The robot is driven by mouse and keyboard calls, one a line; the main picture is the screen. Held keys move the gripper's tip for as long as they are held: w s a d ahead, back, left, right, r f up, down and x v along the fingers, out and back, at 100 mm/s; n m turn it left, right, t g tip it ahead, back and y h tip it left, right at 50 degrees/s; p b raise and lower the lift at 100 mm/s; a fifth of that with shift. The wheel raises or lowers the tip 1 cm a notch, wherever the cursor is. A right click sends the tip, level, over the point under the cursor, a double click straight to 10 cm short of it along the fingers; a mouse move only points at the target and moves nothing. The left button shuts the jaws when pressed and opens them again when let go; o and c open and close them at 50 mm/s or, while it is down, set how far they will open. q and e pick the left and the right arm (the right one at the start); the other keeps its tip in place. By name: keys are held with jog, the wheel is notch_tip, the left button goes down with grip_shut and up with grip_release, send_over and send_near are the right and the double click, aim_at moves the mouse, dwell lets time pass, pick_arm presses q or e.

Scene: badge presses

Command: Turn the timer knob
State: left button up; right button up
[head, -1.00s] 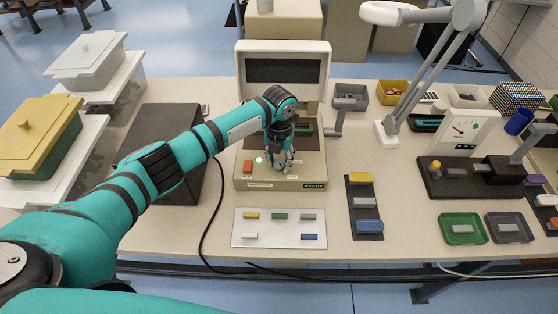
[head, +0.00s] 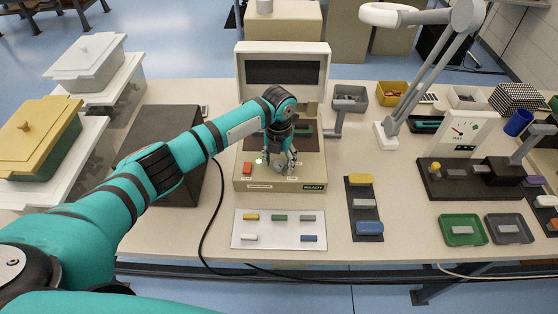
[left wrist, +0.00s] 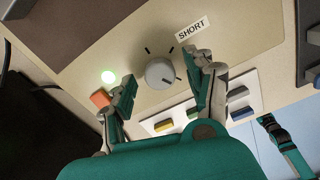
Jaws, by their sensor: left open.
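The timer knob (left wrist: 160,73) is a round grey dial with a dark pointer line on the face of the press (head: 243,178). Tick marks surround it and a "SHORT" label (left wrist: 193,28) is beside it. My left gripper (left wrist: 161,68) is open, with one finger on each side of the knob; gaps show between fingers and knob. In the head view my left gripper (head: 280,160) is over the press front and partly covers the knob. A teal and black part of my other arm (left wrist: 282,142) shows at the right of the wrist view; its jaws are unclear.
A white tray (head: 279,228) with several coloured bars lies in front. A dark box (head: 160,150) stands left.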

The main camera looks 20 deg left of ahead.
aim_at(279, 164)
pick_arm(q)
notch_tip(279, 164, up, 12)
dwell(0.4)
jog(key=shift+f, duration=0.2)
